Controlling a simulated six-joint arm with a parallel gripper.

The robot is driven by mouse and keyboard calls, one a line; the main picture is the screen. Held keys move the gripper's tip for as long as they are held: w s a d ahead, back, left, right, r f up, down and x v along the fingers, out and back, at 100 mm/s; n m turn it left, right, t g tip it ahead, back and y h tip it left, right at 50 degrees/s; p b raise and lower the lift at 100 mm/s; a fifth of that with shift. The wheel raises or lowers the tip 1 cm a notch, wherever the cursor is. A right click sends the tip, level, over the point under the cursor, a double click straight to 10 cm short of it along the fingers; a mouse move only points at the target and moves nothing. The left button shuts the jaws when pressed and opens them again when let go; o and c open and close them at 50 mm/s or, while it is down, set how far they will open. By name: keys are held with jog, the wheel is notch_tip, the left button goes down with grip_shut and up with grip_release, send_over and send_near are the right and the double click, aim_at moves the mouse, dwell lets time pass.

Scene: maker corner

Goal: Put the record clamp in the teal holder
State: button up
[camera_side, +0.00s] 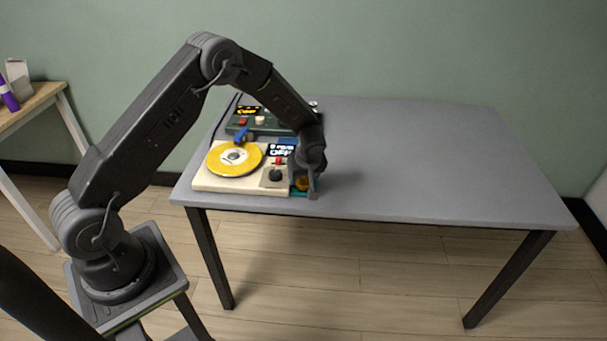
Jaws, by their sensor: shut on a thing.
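My gripper (308,184) points down at the right front corner of the cream record player (222,183). It is shut on a small orange-yellow thing, which I take to be the record clamp (302,184); my fingers partly cover it. The teal holder (299,194) shows as a small strip of teal right under and beside the clamp. I cannot tell whether the clamp sits in the holder or just above it. A yellow record (220,162) with a white centre lies on the player, with a blue tonearm part (239,136) at its back edge.
A dark green device (258,121) with an orange display stands behind the player. A black knob (275,174) and a red button (279,160) stand up from the player left of my gripper. The grey table (440,160) is clear to the right.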

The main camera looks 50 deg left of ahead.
jog(key=shift+f, duration=0.15)
jog(key=o, duration=1)
jog(key=shift+o, duration=0.7)
jog(key=shift+s+a+f, duration=0.1)
jog(key=shift+s, duration=0.05)
jog(key=shift+r, duration=3.6)
